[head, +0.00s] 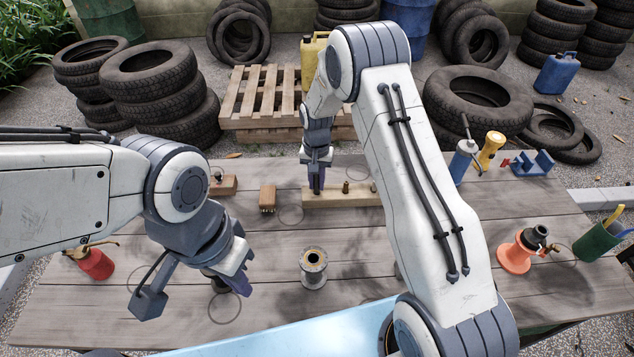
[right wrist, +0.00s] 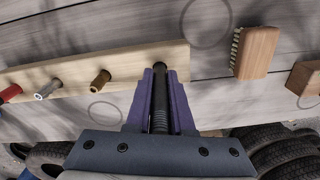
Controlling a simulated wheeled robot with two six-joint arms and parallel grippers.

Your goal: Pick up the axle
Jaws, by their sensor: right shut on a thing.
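My right gripper (head: 317,187) points down at the left end of a pale wooden rack (head: 358,198). In the right wrist view, its purple fingers (right wrist: 160,85) are shut on a dark, ribbed rod (right wrist: 160,105), which looks like the axle. The rod lies between the fingers, with its tip over the end of the rack (right wrist: 70,75); I cannot tell whether it is still in the rack. A brass peg (right wrist: 101,78), a silver peg (right wrist: 47,90) and a red one (right wrist: 10,93) stand along the rack. My left gripper (head: 241,275) hangs over the table's left half; its jaw gap is unclear.
A flanged metal cylinder (head: 313,270) stands mid-table. A brush (head: 268,198) lies left of the rack. A red oil can (head: 92,263) is at left, an orange stand (head: 515,256) and green cup (head: 597,240) at right. The wood between is mostly clear.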

